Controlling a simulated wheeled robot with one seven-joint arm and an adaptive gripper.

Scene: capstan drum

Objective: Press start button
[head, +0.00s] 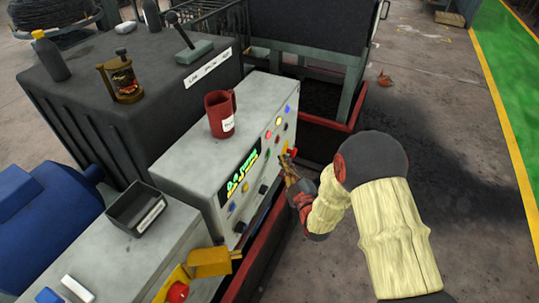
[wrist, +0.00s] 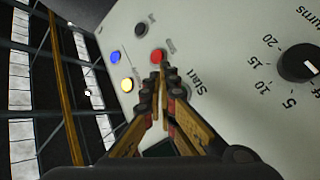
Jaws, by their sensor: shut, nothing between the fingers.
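The grey control box (head: 200,150) shows its button panel facing my arm, and the panel fills much of the wrist view (wrist: 225,50). The printed label "Start" (wrist: 196,80) is just right of my fingertips in the wrist view. A round grey part beside that label is partly covered by my fingers, so I cannot tell its full shape. My gripper (wrist: 164,72) is shut and empty, its tips close to the panel. In the head view my gripper (head: 287,160) is at the panel's right part. I cannot tell whether the tips touch the panel.
In the wrist view a red button (wrist: 157,56), a blue button (wrist: 116,57), a yellow button (wrist: 126,85) and a black dial (wrist: 297,66) surround the fingertips. A red mug (head: 220,115) stands on the box. A yellow bracket (head: 209,262) sticks out at lower left. Open floor lies right.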

